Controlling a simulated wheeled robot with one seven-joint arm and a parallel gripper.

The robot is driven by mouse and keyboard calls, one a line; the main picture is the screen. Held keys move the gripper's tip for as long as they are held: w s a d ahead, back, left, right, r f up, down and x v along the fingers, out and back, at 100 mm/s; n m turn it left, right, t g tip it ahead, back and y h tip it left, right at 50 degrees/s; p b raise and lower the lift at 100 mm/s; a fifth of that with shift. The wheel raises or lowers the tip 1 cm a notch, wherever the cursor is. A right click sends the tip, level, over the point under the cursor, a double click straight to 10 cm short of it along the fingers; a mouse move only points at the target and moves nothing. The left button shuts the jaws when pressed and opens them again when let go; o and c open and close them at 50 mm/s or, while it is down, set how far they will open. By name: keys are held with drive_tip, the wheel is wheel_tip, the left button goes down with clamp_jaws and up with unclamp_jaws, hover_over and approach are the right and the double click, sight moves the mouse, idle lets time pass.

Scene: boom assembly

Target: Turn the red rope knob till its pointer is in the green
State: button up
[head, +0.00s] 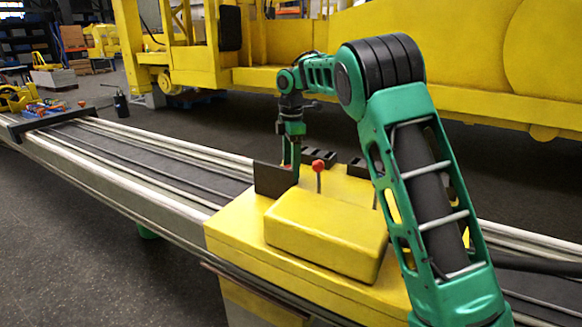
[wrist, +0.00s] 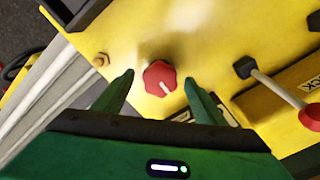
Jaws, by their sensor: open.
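The red rope knob (wrist: 154,73) is on a yellow panel in the middle of the wrist view. It is faceted, and a white pointer line on it points to the lower right. My gripper (wrist: 159,81) is open, with one green finger on each side of the knob and a visible gap to each. No green zone is visible around the knob; the palm covers the panel below it. In the head view my gripper (head: 291,160) hangs down behind the dark upright plate (head: 272,180), which hides most of the knob.
A red-ended lever (head: 318,165) stands right of my gripper; it also shows in the wrist view (wrist: 311,115). A raised yellow block (head: 325,235) lies in front. A hex bolt (wrist: 101,60) sits left of the knob. The long rail bed (head: 130,165) runs left.

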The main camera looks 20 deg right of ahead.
drive_tip(key=shift+f, duration=0.25)
drive_tip(key=c, duration=1)
drive_tip(key=shift+c, duration=0.2)
drive_tip(key=shift+r+m, duration=0.1)
drive_tip(key=shift+m, duration=0.2)
drive_tip(key=m, duration=0.3)
drive_tip(key=shift+m, duration=0.3)
drive_tip(key=m, duration=0.4)
drive_tip(key=shift+m, duration=0.3)
drive_tip(key=m, duration=0.4)
drive_tip(key=shift+d, duration=0.1)
drive_tip(key=shift+d+m, duration=0.1)
drive_tip(key=shift+m, duration=1.4)
